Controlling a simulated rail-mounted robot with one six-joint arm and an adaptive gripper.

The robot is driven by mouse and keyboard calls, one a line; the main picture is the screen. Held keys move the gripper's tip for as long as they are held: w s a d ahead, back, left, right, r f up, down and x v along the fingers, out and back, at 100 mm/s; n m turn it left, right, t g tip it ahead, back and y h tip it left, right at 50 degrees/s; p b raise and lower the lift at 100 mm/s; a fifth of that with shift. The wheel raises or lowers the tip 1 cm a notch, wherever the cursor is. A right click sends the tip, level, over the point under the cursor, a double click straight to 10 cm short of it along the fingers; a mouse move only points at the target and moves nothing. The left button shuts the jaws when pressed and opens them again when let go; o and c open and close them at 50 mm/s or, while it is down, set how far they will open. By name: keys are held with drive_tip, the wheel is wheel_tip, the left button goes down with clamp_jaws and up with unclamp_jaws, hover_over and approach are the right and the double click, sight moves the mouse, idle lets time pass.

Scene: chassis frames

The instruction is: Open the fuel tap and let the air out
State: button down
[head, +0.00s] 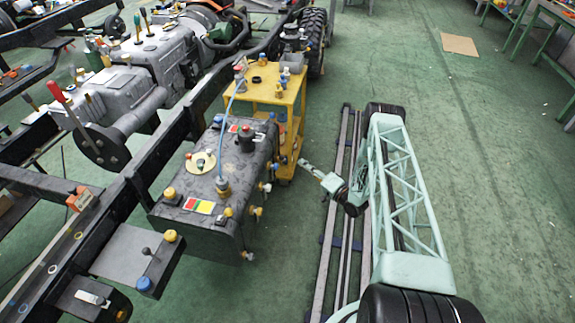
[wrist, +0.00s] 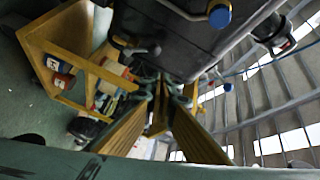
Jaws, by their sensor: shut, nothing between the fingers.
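A dark grey tank (head: 236,160) hangs beside the chassis rail, with yellow-capped fittings (head: 257,211) along its right side. A blue hose (head: 224,130) rises from a fitting on its top. I cannot tell which fitting is the fuel tap. My gripper (head: 303,163) is shut and empty, to the right of the tank and apart from its side fittings. In the wrist view my gripper (wrist: 162,84) points towards the underside of the dark tank (wrist: 180,40). There a blue-capped fitting (wrist: 220,16) and a red-ended fitting (wrist: 284,44) stick out of it.
A yellow trolley (head: 292,122) with small items stands just behind the tank; its yellow frame (wrist: 70,60) fills the left of the wrist view. A black chassis rail (head: 150,175) runs along the tank's left. Open green floor (head: 490,180) lies right of my rail.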

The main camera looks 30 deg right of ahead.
sight(282, 159)
drive_tip(key=s+a+f+m+t, duration=0.1)
drive_tip(key=s+f, duration=0.4)
drive_tip(key=s, duration=0.1)
drive_tip(key=shift+s+a+f+m, duration=0.25)
drive_tip(key=shift+s+a+m, duration=0.05)
drive_tip(key=shift+a, duration=0.05)
drive_tip(key=shift+w, duration=0.1)
drive_tip(key=b+x, duration=0.3)
drive_tip(key=x, duration=1.1)
drive_tip(key=shift+r+b, duration=0.35)
drive_tip(key=shift+w+d+r+m+g+p, duration=0.1)
drive_tip(key=shift+r+m+g+p, duration=0.2)
drive_tip(key=shift+m+p, duration=0.35)
drive_tip(key=shift+w+d+r+m+g+p, duration=0.15)
drive_tip(key=shift+m+g+p, duration=0.25)
drive_tip(key=shift+m, duration=0.45)
